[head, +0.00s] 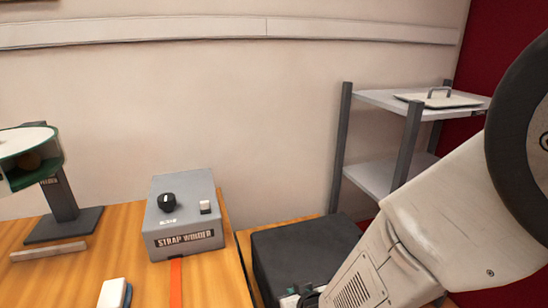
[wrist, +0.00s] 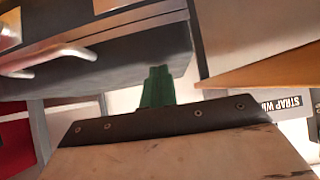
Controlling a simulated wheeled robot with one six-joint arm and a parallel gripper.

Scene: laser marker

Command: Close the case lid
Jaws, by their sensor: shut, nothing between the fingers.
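A dark box-shaped case (head: 300,250) stands on the right end of the wooden bench, low in the head view. In the wrist view a dark body with a silver strip and pale handles (wrist: 110,60) fills the upper left; it seems to be the same case. I cannot tell the lid from the body, or how far open it is. My gripper (wrist: 157,72) shows as green fingers, shut and empty, close to the dark face. I cannot tell whether they touch. In the head view my arm hides part of the case's front right.
A grey strap winder (head: 182,215) with an orange strap stands left of the case. A green-rimmed device (head: 28,160) on a stand is far left, with a white and blue block (head: 113,294) in front. A grey shelf rack (head: 375,175) holds a tray (head: 438,99) behind my arm.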

